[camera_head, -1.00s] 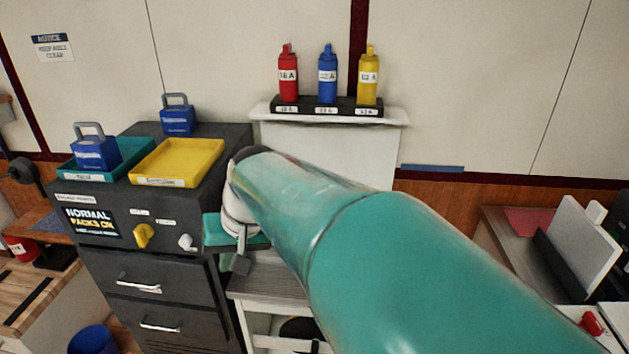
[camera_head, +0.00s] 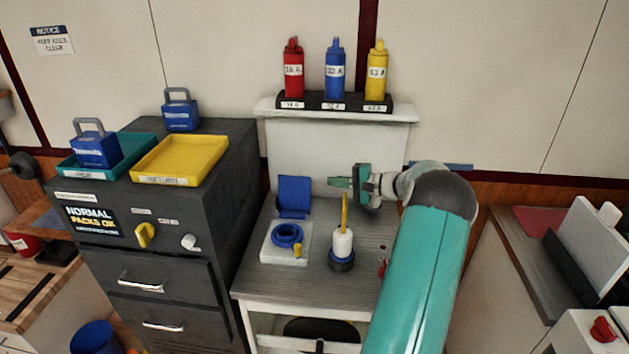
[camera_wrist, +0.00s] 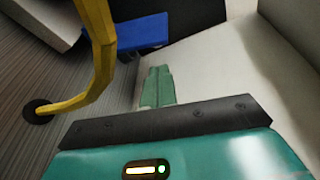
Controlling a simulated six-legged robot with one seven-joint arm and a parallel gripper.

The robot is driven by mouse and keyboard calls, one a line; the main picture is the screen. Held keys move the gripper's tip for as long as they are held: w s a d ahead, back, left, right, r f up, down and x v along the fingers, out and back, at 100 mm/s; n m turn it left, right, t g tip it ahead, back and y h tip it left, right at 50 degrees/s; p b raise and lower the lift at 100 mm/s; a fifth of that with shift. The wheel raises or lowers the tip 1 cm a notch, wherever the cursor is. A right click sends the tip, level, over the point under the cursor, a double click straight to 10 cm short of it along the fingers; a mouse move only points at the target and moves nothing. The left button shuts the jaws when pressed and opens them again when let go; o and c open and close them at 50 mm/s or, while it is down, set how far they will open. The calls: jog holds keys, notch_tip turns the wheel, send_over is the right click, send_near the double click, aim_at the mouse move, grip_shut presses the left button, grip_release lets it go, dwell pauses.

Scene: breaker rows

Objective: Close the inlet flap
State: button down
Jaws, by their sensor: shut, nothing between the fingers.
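The blue inlet flap (camera_head: 294,197) stands raised at the back edge of a white block on the grey bench. In front of it, a blue ring-shaped inlet (camera_head: 287,235) is uncovered on the block. My gripper (camera_head: 338,183) is to the right of the flap, near its height and apart from it. Its green fingers are together with nothing between them, also seen in the wrist view (camera_wrist: 157,88). A blue piece, apparently the flap (camera_wrist: 142,33), shows beyond the fingers there.
A yellow rod (camera_head: 345,210) stands between my gripper and the block's right side, behind a white bottle (camera_head: 342,243). It is close in the wrist view (camera_wrist: 98,55). A shelf (camera_head: 335,113) with three bottles is above. A dark cabinet (camera_head: 225,185) is left.

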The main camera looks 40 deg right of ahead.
jog(key=s+d+f+m+t, duration=0.1)
jog(key=s+d, duration=0.1)
jog(key=d, duration=0.2)
jog(key=w+a, duration=0.6)
jog(key=w, duration=0.1)
jog(key=shift+w+a+h, duration=0.2)
jog(key=shift+a+h, duration=0.15)
jog(key=shift+h, duration=0.05)
